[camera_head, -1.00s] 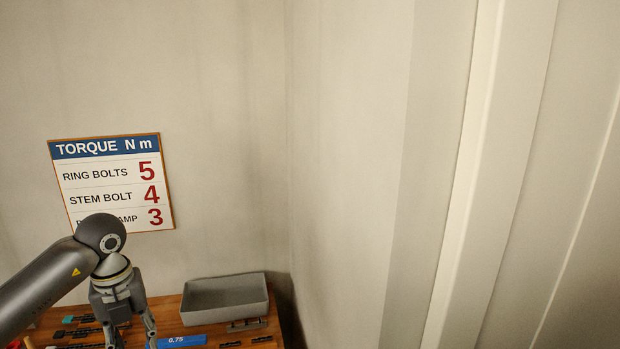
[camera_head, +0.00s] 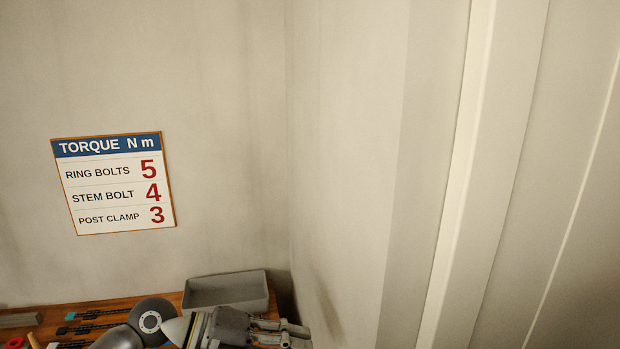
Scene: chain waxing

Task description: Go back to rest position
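A grey open bin (camera_head: 226,291) stands at the back right of the wooden bench (camera_head: 150,303), near the wall corner. Dark tools lie to its left, with a red item (camera_head: 15,343) at the far left. A torque sign (camera_head: 113,184) hangs on the wall.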

